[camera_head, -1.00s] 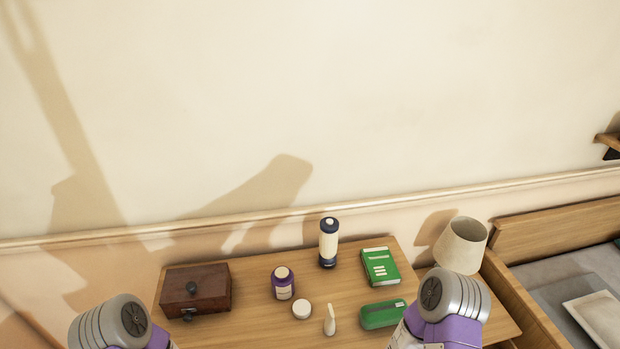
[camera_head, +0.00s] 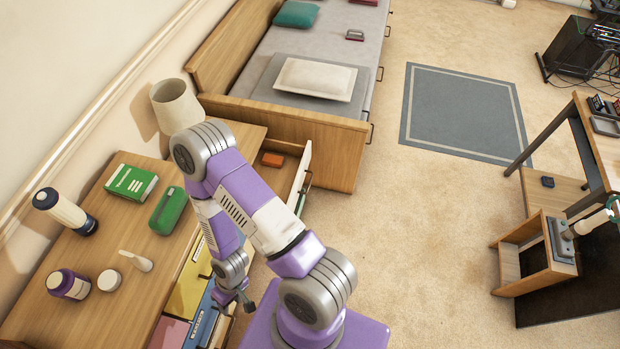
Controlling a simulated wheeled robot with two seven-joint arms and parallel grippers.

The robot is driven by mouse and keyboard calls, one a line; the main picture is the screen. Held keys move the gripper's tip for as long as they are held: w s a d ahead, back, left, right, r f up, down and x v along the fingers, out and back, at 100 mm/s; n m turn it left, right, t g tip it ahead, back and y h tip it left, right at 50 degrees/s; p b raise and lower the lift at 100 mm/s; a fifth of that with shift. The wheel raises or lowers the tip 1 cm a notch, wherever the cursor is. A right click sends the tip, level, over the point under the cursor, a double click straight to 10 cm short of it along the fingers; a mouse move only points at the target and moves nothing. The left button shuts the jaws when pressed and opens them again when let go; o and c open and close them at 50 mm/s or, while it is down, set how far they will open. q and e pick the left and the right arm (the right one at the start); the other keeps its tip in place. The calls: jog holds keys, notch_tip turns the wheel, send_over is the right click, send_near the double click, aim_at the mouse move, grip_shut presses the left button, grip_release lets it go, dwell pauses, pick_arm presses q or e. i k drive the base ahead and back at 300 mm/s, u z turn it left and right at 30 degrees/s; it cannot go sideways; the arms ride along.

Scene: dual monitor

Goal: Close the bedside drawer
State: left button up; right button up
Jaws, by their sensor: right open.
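The bedside drawer (camera_head: 301,178) is pulled out from the right part of the wooden bedside table (camera_head: 150,255), close to the bed. My right arm crosses in front of part of the drawer. My right gripper (camera_head: 243,302) is open, low beside the table's front, below and left of the drawer in the picture and apart from it. My left gripper is out of view.
A lamp (camera_head: 175,106), green book (camera_head: 131,182), green case (camera_head: 168,211) and several bottles and small items stand on the tabletop. Colored folders (camera_head: 190,285) show at the table's front, near my right gripper. The bed (camera_head: 300,125) borders the drawer. Carpet (camera_head: 420,240) to the right is clear.

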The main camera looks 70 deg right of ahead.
aim_at(287, 181)
jog(key=z, duration=1.7)
jog(key=k, duration=1)
jog(key=z, duration=0.65)
jog(key=i, duration=1)
jog(key=u, duration=0.5)
jog(key=i, duration=0.75)
jog(key=u, duration=0.8)
